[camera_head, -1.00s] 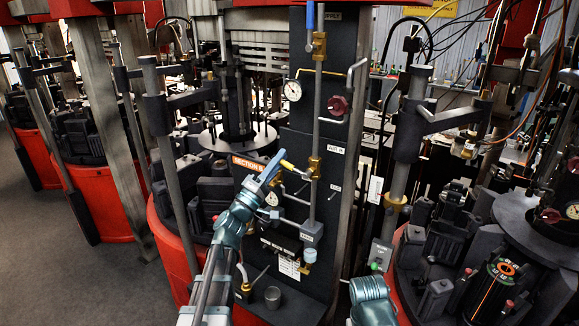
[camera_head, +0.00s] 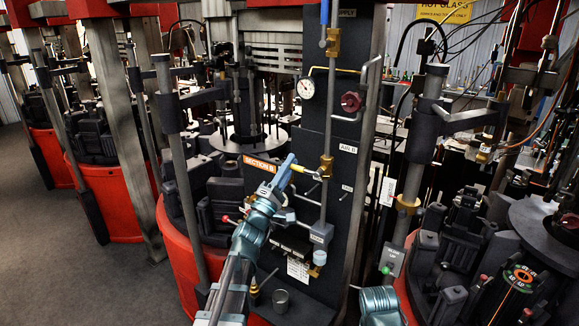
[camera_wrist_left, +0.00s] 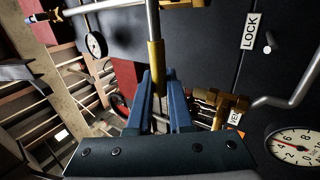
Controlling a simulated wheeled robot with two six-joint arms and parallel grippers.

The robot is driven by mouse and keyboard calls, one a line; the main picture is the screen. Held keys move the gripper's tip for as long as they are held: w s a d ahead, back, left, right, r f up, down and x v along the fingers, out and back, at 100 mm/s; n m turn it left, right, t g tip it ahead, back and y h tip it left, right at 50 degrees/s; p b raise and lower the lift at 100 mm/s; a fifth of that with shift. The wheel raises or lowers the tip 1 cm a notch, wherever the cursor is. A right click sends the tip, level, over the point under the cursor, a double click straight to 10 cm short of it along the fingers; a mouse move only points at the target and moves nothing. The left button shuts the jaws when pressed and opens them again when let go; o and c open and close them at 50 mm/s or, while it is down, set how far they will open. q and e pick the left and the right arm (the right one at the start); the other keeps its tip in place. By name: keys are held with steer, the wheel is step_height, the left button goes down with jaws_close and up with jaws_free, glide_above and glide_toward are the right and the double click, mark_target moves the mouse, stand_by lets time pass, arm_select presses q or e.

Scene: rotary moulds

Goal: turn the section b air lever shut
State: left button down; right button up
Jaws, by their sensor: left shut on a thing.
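The section B air lever has a yellow handle (camera_head: 299,169) that reaches left and slightly up from a brass valve (camera_head: 325,167) on the vertical pipe, under the "AIR B" label. The lever lies across the pipe. My left gripper (camera_head: 288,167) is at the handle's outer end, its blue fingers shut on it. In the left wrist view the fingers (camera_wrist_left: 159,98) are on both sides of the yellow handle (camera_wrist_left: 156,59), whose silver stem runs up. The finger pads' contact is partly hidden. My right gripper is not in view.
The orange "SECTION B" label (camera_head: 261,164) is on the dark panel, left of the lever. A pressure gauge (camera_head: 306,89) and a dark red knob (camera_head: 351,101) are above. A metal cup (camera_head: 281,299) stands below. A bent pipe (camera_wrist_left: 290,98) is right of the fingers in the wrist view.

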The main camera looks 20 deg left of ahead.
arm_select(q)
steer(key=c, duration=0.8)
jaws_free()
steer(key=shift+c, duration=0.2)
steer(key=b+v, duration=0.7)
steer(key=v, duration=0.7)
steer(key=shift+b, duration=0.35)
steer(key=shift+r, duration=0.1)
